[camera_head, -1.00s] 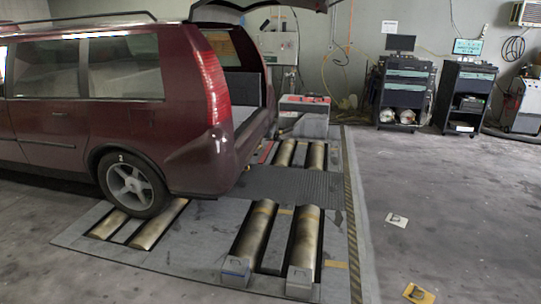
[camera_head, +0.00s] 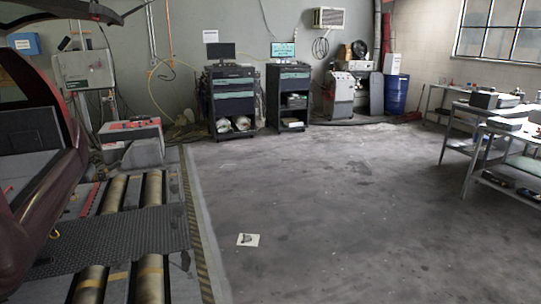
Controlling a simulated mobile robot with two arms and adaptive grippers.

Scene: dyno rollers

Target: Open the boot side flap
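The dark red car (camera_head: 62,185) is at the left edge, cut off by the frame. Its raised tailgate (camera_head: 75,12) shows at the top left, and the boot opening (camera_head: 30,140) shows from the side with a dark panel and a grey floor inside. I cannot make out the boot side flap clearly. Neither of my grippers is in view.
Dyno rollers (camera_head: 114,195) and a ridged dark plate (camera_head: 110,240) lie behind the car. A machine with a red top (camera_head: 130,130) stands beyond. Black equipment carts (camera_head: 232,103) line the back wall. Metal tables (camera_head: 470,145) stand right.

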